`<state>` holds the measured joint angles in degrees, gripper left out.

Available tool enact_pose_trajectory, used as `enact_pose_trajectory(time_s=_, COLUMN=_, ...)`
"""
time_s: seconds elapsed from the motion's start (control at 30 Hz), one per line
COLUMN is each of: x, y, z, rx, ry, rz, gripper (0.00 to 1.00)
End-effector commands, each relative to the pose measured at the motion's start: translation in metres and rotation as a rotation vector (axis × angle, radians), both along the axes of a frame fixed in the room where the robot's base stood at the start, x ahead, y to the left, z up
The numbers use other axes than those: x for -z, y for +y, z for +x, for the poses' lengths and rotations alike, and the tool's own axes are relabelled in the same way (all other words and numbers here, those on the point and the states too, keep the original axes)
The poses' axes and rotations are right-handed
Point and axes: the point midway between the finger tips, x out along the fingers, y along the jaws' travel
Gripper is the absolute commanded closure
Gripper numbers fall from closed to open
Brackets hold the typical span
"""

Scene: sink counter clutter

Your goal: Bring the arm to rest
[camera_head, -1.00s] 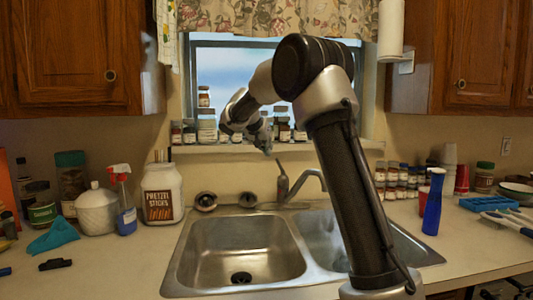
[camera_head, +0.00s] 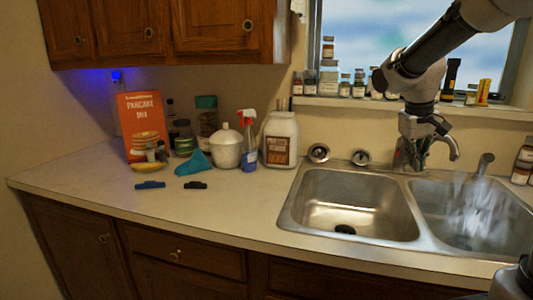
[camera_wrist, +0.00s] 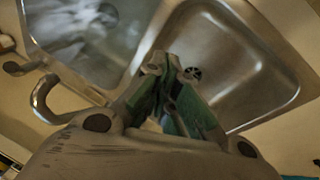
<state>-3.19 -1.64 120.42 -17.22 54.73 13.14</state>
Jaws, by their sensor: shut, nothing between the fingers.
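My gripper (camera_head: 418,163) hangs from my arm above the back edge of the double sink, in front of the window sill. It points downward, and its fingers are shut with nothing between them. In the wrist view my gripper (camera_wrist: 165,72) shows its two fingers close together over the sink. The faucet (camera_head: 450,147) stands just right of and behind the gripper in the head view. I cannot tell the exact gap between them.
The sink (camera_head: 290,215) has water in its right basin. A white jug (camera_head: 280,138), spray bottle (camera_head: 248,150), white pot (camera_head: 226,148) and orange pancake mix box (camera_head: 143,122) stand left. Bottles line the window sill (camera_head: 400,103). The counter's front left (camera_head: 130,205) is clear.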

Motion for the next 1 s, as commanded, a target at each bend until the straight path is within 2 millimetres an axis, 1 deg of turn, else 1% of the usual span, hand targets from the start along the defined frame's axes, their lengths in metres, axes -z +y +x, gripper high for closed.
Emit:
enact_pose_trajectory(time_s=0.03, x=0.000, y=0.005, z=-0.036, rx=-0.026, ry=0.005, rz=0.038, gripper=1.00)
enact_pose_trajectory(time_s=0.07, x=0.001, y=0.008, z=-0.056, rx=-0.043, ry=0.009, rz=0.060, gripper=1.00)
enact_pose_trajectory(time_s=0.1, x=0.003, y=0.013, z=-0.082, rx=-0.062, ry=0.009, rz=0.090, gripper=1.00)
enact_pose_trajectory(time_s=0.17, x=0.008, y=0.019, z=-0.118, rx=-0.082, ry=0.001, rz=0.133, gripper=1.00)
enact_pose_trajectory(time_s=0.2, x=0.011, y=0.023, z=-0.140, rx=-0.087, ry=-0.011, rz=0.159, gripper=1.00)
enact_pose_trajectory(time_s=0.3, x=0.017, y=0.031, z=-0.184, rx=-0.072, ry=-0.055, rz=0.212, gripper=1.00)
enact_pose_trajectory(time_s=0.4, x=0.018, y=0.035, z=-0.211, rx=-0.058, ry=-0.112, rz=0.238, gripper=1.00)
enact_pose_trajectory(time_s=0.5, x=0.011, y=0.033, z=-0.221, rx=-0.056, ry=-0.170, rz=0.236, gripper=1.00)
enact_pose_trajectory(time_s=0.63, x=0.000, y=0.032, z=-0.224, rx=-0.056, ry=-0.220, rz=0.234, gripper=1.00)
enact_pose_trajectory(time_s=1.0, x=-0.002, y=0.031, z=-0.224, rx=-0.054, ry=-0.227, rz=0.233, gripper=1.00)
